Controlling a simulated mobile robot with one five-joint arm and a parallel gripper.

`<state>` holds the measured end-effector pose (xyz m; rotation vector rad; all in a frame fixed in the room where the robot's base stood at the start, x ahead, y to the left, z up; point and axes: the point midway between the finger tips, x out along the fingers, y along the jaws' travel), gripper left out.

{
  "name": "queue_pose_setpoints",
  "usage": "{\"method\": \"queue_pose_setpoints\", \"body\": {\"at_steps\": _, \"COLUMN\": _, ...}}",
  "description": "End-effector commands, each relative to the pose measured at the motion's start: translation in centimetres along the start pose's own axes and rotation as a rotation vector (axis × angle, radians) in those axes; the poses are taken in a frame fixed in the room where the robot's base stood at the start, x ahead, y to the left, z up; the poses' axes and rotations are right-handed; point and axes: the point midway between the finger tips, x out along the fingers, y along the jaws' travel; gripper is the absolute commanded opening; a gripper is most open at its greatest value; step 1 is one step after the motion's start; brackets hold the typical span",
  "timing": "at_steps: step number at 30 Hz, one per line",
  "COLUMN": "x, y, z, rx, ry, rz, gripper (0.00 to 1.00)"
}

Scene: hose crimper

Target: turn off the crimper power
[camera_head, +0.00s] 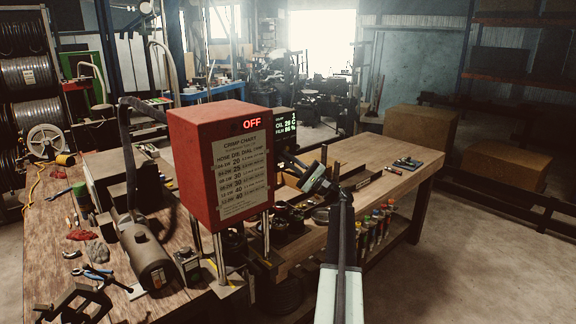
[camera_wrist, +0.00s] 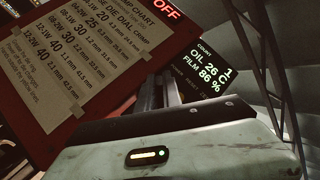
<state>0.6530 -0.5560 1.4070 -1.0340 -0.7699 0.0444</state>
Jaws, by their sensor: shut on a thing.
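The crimper is a red box (camera_head: 215,165) on metal posts, with a paper crimp chart (camera_head: 243,179) on its front. A red "OFF" glows above the chart, and it also shows on the red box in the wrist view (camera_wrist: 167,11). A dark display (camera_head: 284,123) beside the box shows a count of 1, oil 26 C and film 86 %; it is also in the wrist view (camera_wrist: 203,69). My gripper (camera_head: 296,160) reaches in at the box's right, below the display. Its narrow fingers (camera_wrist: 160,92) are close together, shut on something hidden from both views.
Several cans (camera_head: 375,228) stand low at the bench's right side. The floor (camera_head: 490,250) at right is clear.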

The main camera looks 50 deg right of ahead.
Motion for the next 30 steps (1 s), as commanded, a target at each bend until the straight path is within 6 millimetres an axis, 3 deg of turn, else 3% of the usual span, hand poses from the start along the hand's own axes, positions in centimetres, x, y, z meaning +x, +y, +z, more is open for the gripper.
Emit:
{"method": "queue_pose_setpoints", "body": {"at_steps": 14, "x": 0.1, "y": 0.1, "z": 0.0, "rx": -0.005, "ry": -0.009, "rz": -0.008, "gripper": 0.0}}
{"method": "queue_pose_setpoints", "body": {"at_steps": 15, "x": 0.1, "y": 0.1, "z": 0.0, "rx": -0.005, "ry": -0.009, "rz": -0.008, "gripper": 0.21}}
{"method": "queue_pose_setpoints", "body": {"at_steps": 17, "x": 0.1, "y": 0.1, "z": 0.0, "rx": -0.005, "ry": -0.009, "rz": -0.008, "gripper": 0.31}}
{"method": "queue_pose_setpoints", "body": {"at_steps": 26, "x": 0.0, "y": 0.2, "z": 0.0, "rx": -0.005, "ry": -0.008, "rz": -0.008, "gripper": 0.31}}
{"method": "queue_pose_setpoints", "body": {"at_steps": 30, "x": -1.1, "y": 0.4, "z": -0.1, "rx": -0.005, "ry": -0.007, "rz": -0.008, "gripper": 0.31}}
